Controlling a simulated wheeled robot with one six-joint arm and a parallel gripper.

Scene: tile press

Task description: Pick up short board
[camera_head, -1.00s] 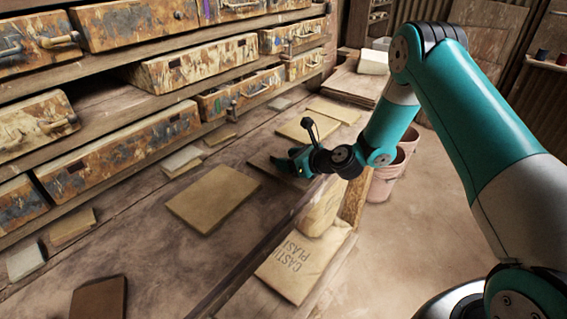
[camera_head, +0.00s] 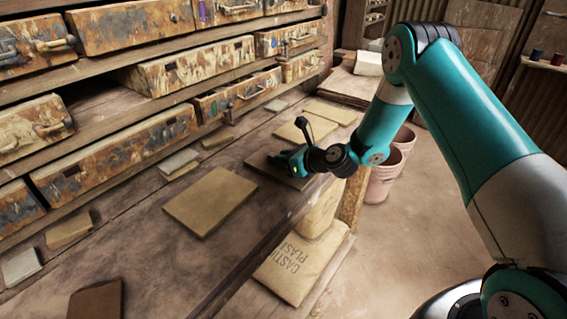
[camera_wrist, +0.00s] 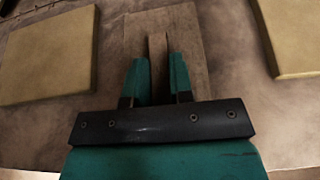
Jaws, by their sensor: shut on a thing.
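A dark brown board (camera_head: 262,172) lies on the bench under my gripper in the head view, partly hidden by it. In the wrist view the brown board (camera_wrist: 190,30) extends away beneath the fingers. A narrow wooden strip (camera_wrist: 157,45) stands out from the board's middle, between the fingers. My gripper (camera_wrist: 160,62) is shut on this strip, with one teal finger on each side. It also shows in the head view (camera_head: 284,160), low over the bench near its front edge. I cannot tell whether the board is clear of the bench.
A tan board (camera_head: 210,200) lies to the left, and another (camera_head: 305,130) lies beyond my gripper. A darker board (camera_head: 96,300) is near the bottom left. Worn drawers (camera_head: 120,155) line the bench's back. Pink buckets (camera_head: 383,180) and a plaster sack (camera_head: 297,265) stand below the edge.

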